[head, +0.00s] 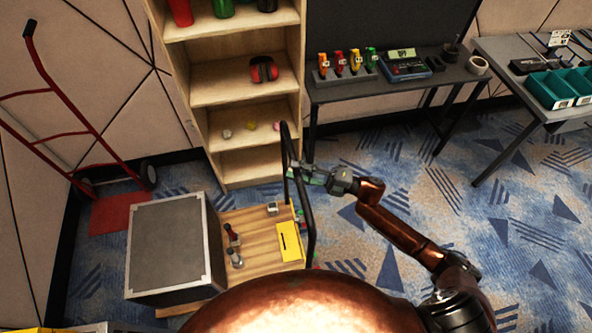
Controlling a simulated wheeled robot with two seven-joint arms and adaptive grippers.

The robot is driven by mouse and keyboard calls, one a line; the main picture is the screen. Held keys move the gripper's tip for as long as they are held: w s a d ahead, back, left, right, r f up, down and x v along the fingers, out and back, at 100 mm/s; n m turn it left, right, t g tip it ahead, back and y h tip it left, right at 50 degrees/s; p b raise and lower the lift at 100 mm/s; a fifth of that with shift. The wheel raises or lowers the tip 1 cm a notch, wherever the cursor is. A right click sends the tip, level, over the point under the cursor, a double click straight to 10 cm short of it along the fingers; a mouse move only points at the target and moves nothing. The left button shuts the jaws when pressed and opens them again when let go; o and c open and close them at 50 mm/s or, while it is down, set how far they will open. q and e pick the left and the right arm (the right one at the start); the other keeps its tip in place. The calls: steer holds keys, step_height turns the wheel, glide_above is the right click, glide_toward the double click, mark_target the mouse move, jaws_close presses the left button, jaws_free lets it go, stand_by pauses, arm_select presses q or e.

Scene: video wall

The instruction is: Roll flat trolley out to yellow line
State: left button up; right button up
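The flat trolley (255,219) has a wooden deck and a black upright handle (311,235) at its right end. A large dark case with metal edges (168,240) covers its left part. A yellow box (290,242), hand tools (234,247) and a small pale device (272,207) are on the deck's right part. My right gripper (297,173) is at the upper part of the handle, with its fingers on either side of the bar, and looks shut on it. My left gripper is out of view. No yellow floor line can be made out.
A wooden shelf (235,172) stands close behind the trolley. A red hand truck (118,211) stands at the left wall. A dark table (385,90) and a grey table (505,52) stand at the back right. Patterned carpet (500,250) is open on the right.

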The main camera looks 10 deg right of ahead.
steer(key=shift+d, duration=0.1)
steer(key=v, duration=1.2)
steer(key=shift+r, duration=0.1)
